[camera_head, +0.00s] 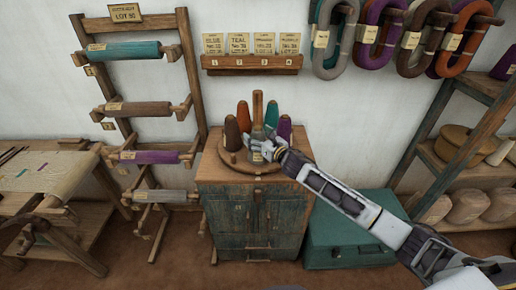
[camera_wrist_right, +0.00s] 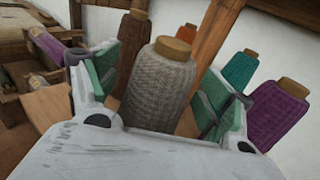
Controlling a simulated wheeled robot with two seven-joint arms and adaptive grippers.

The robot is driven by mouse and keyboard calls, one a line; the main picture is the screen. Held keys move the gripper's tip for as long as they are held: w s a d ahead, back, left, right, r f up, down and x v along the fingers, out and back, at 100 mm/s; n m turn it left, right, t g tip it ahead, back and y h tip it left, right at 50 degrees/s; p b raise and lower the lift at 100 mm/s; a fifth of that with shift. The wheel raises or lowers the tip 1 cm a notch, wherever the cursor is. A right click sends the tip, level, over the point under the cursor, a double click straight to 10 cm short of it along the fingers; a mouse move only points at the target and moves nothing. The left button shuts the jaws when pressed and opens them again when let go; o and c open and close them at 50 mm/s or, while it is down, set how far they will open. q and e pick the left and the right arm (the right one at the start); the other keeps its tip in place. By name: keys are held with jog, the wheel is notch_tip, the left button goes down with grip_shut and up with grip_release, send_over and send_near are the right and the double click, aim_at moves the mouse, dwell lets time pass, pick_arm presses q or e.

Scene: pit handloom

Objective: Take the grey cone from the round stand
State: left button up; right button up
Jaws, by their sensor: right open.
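The grey cone (camera_wrist_right: 158,85) stands upright, with a tan top, between the two green-padded fingers of my right gripper (camera_wrist_right: 165,72) in the right wrist view. The gripper is open, one finger on each side of the cone, and I cannot tell if either touches it. In the head view the right gripper (camera_head: 262,148) is at the front of the round stand (camera_head: 237,168) and partly hides the grey cone. Brown (camera_head: 232,134), orange (camera_head: 243,116), teal (camera_head: 271,113) and purple (camera_head: 284,127) cones stand around it. My left gripper is not in view.
The stand sits on a wooden cabinet (camera_head: 255,215). A teal chest (camera_head: 350,232) is to its right, a rack of coloured rolls (camera_head: 147,109) to its left. A card shelf (camera_head: 250,63) is on the wall above. Neighbouring cones are close to my fingers.

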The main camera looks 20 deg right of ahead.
jog(key=c, duration=1.6)
jog(key=shift+r, duration=0.25)
jog(key=shift+r, duration=4.75)
